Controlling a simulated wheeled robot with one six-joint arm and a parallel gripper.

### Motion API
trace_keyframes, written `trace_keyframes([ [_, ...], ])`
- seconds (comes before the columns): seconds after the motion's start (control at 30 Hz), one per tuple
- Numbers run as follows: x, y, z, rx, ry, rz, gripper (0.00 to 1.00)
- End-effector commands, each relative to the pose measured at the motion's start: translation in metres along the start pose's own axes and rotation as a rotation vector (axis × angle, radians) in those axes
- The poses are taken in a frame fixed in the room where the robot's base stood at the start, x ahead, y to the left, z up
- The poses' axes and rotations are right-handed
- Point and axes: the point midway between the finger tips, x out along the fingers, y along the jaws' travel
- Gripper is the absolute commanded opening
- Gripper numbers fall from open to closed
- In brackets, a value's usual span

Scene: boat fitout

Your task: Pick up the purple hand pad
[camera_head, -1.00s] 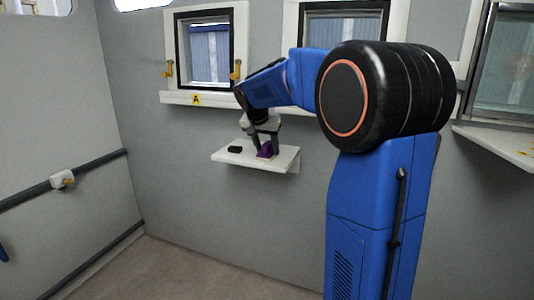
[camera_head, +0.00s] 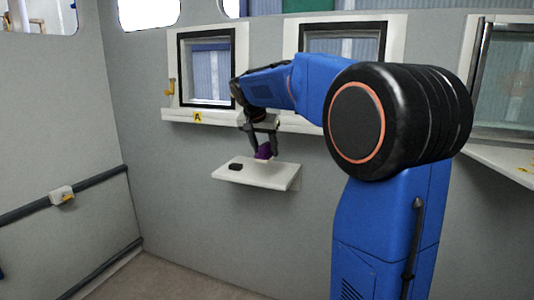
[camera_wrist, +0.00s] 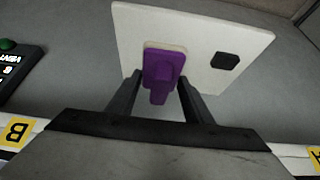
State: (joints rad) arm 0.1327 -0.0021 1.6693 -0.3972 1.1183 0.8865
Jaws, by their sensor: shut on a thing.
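The purple hand pad (camera_head: 264,152) is between the fingers of my gripper (camera_head: 262,150), above the white wall shelf (camera_head: 255,175). In the wrist view the purple hand pad (camera_wrist: 160,75) shows its purple grip and a pale base behind it. My gripper (camera_wrist: 160,92) is shut on it there, one dark finger on each side. In the head view the pad looks a little above the shelf surface, slightly tilted.
A small black block (camera_head: 236,166) lies on the left part of the shelf; it also shows in the wrist view (camera_wrist: 225,61). Above the shelf runs a white window ledge (camera_head: 225,119) with a yellow "A" label (camera_head: 197,117). A grey rail (camera_head: 100,182) runs along the left wall.

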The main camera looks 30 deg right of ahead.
Motion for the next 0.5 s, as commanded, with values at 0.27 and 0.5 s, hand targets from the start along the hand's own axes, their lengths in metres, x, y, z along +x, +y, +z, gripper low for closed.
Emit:
trace_keyframes([
  [0.27,-0.023,0.000,0.039,-0.003,0.001,-0.002,0.18],
  [0.5,-0.053,0.000,0.091,-0.005,0.001,-0.003,0.18],
])
